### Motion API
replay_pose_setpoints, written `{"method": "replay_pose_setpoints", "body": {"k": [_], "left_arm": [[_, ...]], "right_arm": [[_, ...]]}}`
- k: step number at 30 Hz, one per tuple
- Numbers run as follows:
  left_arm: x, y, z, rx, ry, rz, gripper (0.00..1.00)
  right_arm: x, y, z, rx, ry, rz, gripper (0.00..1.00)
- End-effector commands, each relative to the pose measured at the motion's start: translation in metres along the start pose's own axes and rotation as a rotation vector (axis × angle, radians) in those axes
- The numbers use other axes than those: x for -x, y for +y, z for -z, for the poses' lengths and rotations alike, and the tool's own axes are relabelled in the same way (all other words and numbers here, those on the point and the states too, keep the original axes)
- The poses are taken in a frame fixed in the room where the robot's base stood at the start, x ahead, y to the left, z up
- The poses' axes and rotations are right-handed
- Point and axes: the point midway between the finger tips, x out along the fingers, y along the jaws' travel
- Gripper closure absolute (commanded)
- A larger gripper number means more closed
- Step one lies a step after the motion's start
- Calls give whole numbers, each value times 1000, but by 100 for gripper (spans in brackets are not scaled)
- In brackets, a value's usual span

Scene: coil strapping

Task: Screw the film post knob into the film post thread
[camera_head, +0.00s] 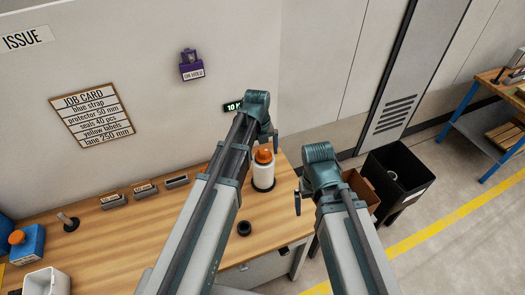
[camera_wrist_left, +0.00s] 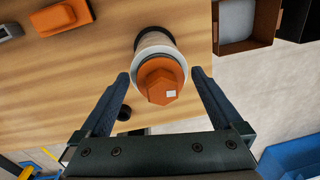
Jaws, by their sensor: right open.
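The orange film post knob (camera_head: 263,156) is at the top of a white film roll (camera_head: 262,175) on a dark round base, near the bench's right end. In the left wrist view, the knob (camera_wrist_left: 162,82) is hexagonal with a small pale patch, and hides the thread. How far it is screwed in cannot be seen. My left gripper (camera_wrist_left: 160,76) is open, with one finger on each side of the knob and a gap at both sides. My right gripper (camera_head: 298,200) is open beside the bench's right edge, partly hidden by its wrist, and appears empty.
A black ring-like piece (camera_head: 244,228) lies on the wooden bench (camera_head: 150,240). Several small labelled holders (camera_head: 145,190) line the wall. A blue bottle (camera_head: 30,245) and white bin (camera_head: 46,281) stand at left. A black bin (camera_head: 398,178) stands right of the bench.

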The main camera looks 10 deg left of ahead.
Motion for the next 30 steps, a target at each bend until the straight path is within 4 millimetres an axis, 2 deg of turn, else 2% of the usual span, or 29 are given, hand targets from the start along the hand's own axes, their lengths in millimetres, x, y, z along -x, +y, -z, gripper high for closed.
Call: {"method": "replay_pose_setpoints", "body": {"k": [8,14,30], "left_arm": [[4,0,0,2,0,0,0],[19,0,0,2,0,0,0],[97,0,0,1,0,0,0]], "right_arm": [[4,0,0,-1,0,0,0],[19,2,-1,-3,0,1,0],[96,9,-6,-13,-1,3,0]]}}
